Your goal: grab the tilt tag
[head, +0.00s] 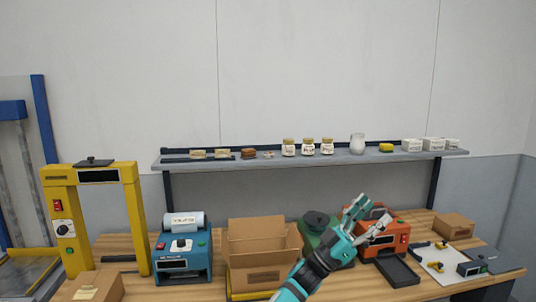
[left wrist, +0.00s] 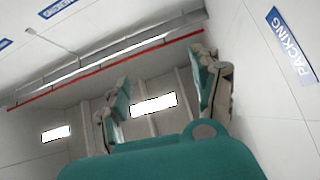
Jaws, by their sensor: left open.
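I cannot make out a tilt tag for certain in either view; small flat pieces (head: 222,154) lie on the left part of the grey wall shelf (head: 330,158), too small to identify. My left gripper (head: 374,212) is raised over the workbench, in front of the orange machine (head: 395,242) and partly covering it. Its fingers are spread and empty, below the shelf in the picture. In the left wrist view the open fingers (left wrist: 160,78) show against the ceiling and walls, with nothing between them. My right gripper is in neither view.
The wooden bench (head: 340,288) holds a blue machine (head: 183,262), an open cardboard box (head: 262,252), a green round device (head: 316,222) and a dark tray (head: 398,270). A yellow frame (head: 130,205) stands left. Jars (head: 308,147) and white boxes (head: 433,145) line the shelf.

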